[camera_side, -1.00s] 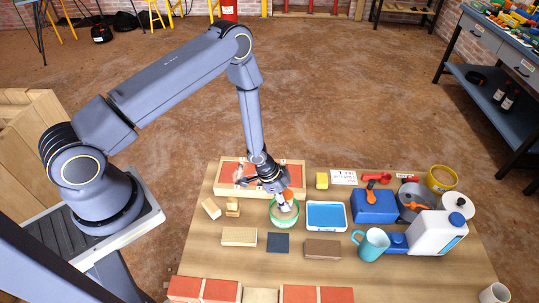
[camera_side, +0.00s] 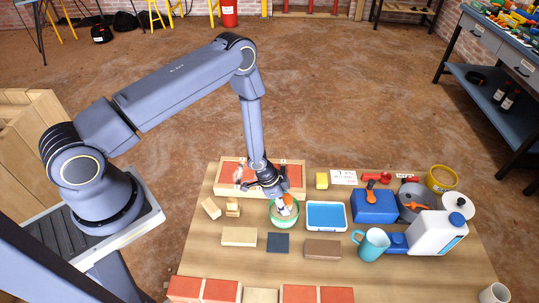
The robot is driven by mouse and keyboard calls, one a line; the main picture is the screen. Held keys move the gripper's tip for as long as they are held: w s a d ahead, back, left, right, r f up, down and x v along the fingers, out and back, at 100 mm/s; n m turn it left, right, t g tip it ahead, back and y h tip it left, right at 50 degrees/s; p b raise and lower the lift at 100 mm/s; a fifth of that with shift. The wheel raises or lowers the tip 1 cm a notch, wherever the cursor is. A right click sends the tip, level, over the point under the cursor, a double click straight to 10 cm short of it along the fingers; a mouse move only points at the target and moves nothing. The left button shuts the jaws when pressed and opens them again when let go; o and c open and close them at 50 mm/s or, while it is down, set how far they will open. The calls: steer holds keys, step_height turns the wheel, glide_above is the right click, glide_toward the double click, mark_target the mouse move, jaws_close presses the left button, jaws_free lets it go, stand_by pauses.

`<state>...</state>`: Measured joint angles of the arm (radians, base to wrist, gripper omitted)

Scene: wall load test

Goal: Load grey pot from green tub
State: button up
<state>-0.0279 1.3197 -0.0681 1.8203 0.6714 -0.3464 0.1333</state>
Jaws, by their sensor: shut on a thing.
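The green tub (camera_side: 271,219) is a round, green-rimmed container near the middle of the table. My gripper (camera_side: 284,196) is over its far side, shut on an orange-handled tool (camera_side: 288,201). The tool's pale lower part is inside the tub's outline; I cannot tell how deep it reaches. The tool and gripper hide part of the tub's inside. The grey pot (camera_side: 405,207) stands at the right of the table, with an orange piece in or over it. The white jug in front covers part of its near side.
A blue tray (camera_side: 326,215) lies just right of the tub. A blue box (camera_side: 373,207), teal mug (camera_side: 372,244) and white jug (camera_side: 437,233) crowd the pot. A yellow tub (camera_side: 441,180) stands behind it. Wooden blocks and a dark square lie in front of the green tub.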

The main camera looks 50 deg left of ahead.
steer(key=shift+f, duration=0.55)
stand_by(1.3)
steer(key=shift+r, duration=3.55)
